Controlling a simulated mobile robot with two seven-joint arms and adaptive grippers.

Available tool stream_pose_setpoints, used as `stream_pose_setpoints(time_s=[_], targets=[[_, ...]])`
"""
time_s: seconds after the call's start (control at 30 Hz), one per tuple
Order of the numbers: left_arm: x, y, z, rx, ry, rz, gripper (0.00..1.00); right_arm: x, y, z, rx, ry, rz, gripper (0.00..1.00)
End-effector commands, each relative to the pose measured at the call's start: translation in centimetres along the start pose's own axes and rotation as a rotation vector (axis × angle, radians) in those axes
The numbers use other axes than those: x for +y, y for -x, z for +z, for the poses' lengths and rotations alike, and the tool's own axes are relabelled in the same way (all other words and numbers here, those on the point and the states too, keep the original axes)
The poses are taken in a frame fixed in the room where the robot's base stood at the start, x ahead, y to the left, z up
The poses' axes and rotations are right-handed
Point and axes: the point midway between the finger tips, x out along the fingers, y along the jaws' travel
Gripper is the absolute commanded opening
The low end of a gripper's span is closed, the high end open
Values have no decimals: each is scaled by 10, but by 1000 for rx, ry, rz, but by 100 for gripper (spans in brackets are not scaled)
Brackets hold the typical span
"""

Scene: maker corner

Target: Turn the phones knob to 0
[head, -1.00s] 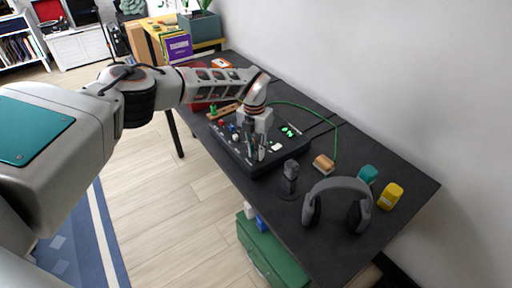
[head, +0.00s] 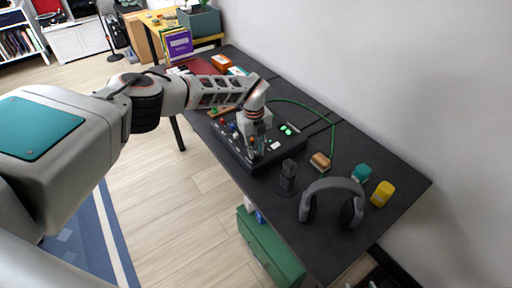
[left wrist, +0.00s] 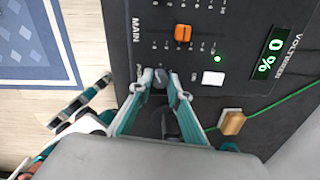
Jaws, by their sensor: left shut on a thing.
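The black control console (head: 228,143) sits on the dark table, with lit green marks on its panel. My left gripper (head: 251,153) is over its near side, pointing down. In the left wrist view its fingertips (left wrist: 160,82) are shut on a dark grey knob (left wrist: 160,74); the knob's pointer is hard to make out and I cannot read its label. An orange knob (left wrist: 182,33) by the word MAIN is apart from the fingers. What looks like part of my right gripper (left wrist: 82,103) shows beyond the console edge.
A black microphone (head: 287,177) stands close to the console's near end, by grey headphones (head: 333,187). A wooden block (head: 320,162), a teal block (head: 361,173) and a yellow block (head: 382,193) lie beyond. A white button (left wrist: 213,78) is near the fingers.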

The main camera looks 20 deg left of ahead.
Motion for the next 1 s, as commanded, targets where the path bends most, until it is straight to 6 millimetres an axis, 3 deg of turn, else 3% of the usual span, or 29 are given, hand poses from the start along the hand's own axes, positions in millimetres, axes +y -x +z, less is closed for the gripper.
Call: stream_pose_setpoints(time_s=[0.5,1.0], targets=[[0,0,0,-16,416,0,0,0,2,3,-12,-14,6,40],[0,0,0,-21,554,0,0,-1,3,3,-13,-10,2,40]])
